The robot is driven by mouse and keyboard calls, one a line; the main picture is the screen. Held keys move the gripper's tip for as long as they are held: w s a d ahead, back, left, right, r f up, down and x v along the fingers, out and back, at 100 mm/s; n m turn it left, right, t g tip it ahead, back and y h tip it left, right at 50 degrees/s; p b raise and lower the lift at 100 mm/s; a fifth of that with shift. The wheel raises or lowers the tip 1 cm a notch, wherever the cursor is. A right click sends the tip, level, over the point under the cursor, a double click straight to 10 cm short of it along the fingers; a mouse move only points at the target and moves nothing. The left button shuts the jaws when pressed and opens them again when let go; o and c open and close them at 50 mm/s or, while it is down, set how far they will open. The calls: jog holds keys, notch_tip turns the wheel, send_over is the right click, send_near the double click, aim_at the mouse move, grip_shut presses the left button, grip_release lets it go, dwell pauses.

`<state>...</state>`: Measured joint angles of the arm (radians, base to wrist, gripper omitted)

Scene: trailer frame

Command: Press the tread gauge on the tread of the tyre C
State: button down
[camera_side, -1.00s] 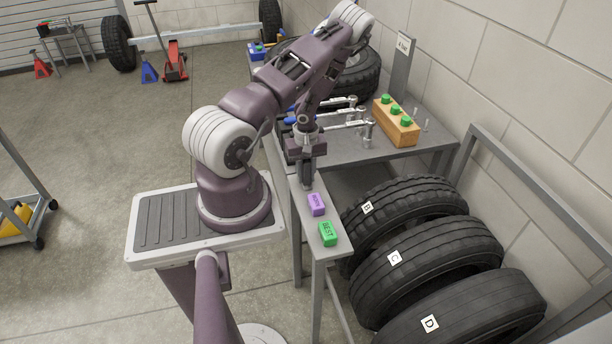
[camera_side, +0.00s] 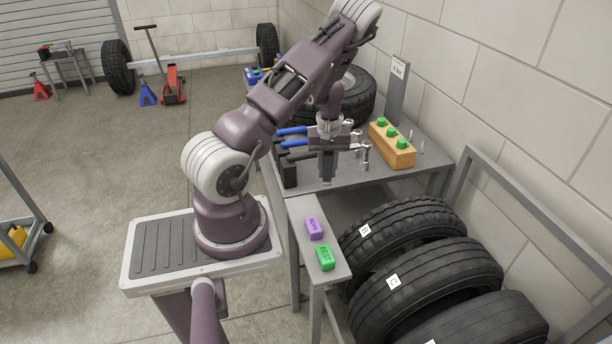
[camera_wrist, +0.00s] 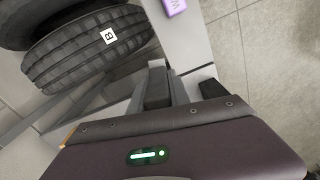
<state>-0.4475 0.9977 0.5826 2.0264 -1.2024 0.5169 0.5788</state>
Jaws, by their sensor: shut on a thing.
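My gripper (camera_side: 327,178) is above the grey bench edge, pointing down and shut on a small dark thing, taken as the tread gauge. Its shape is mostly hidden by the fingers. In the wrist view the dark fingers (camera_wrist: 185,92) show, and the gauge cannot be told apart clearly. Tyre C (camera_side: 440,272) is a black tyre with a white C label, standing in the rack at lower right, well apart from my gripper. Tyre B (camera_side: 415,217) is behind it and also shows in the wrist view (camera_wrist: 75,55). Tyre D (camera_side: 480,322) is in front, partly cut off.
A purple block (camera_side: 313,227) and a green block marked BEST (camera_side: 325,257) lie on the narrow shelf (camera_side: 338,276). A wooden block with green knobs (camera_side: 391,148), metal tools and a black block (camera_side: 287,165) are on the bench. A rail (camera_side: 530,200) runs behind the tyres.

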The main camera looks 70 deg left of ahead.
jog(key=w+d+f+m, duration=0.1)
jog(key=w+d+m, duration=0.35)
jog(key=w, duration=0.45)
jog(key=w+d+m, duration=0.3)
jog(key=w+d, duration=0.2)
jog(key=w, duration=0.3)
jog(key=w+d+f+m, duration=0.1)
jog(key=w+d+m, duration=0.3)
jog(key=d, duration=0.6)
jog(key=w+d+f+m, duration=0.1)
jog(key=w+d+m, duration=0.35)
jog(key=d, duration=0.55)
jog(key=shift+w+a+f, duration=0.1)
jog(key=shift+f, duration=1.2)
jog(key=shift+w+f, duration=0.1)
jog(key=shift+f, duration=1.2)
jog(key=shift+f, duration=0.6)
jog(key=shift+f, duration=0.1)
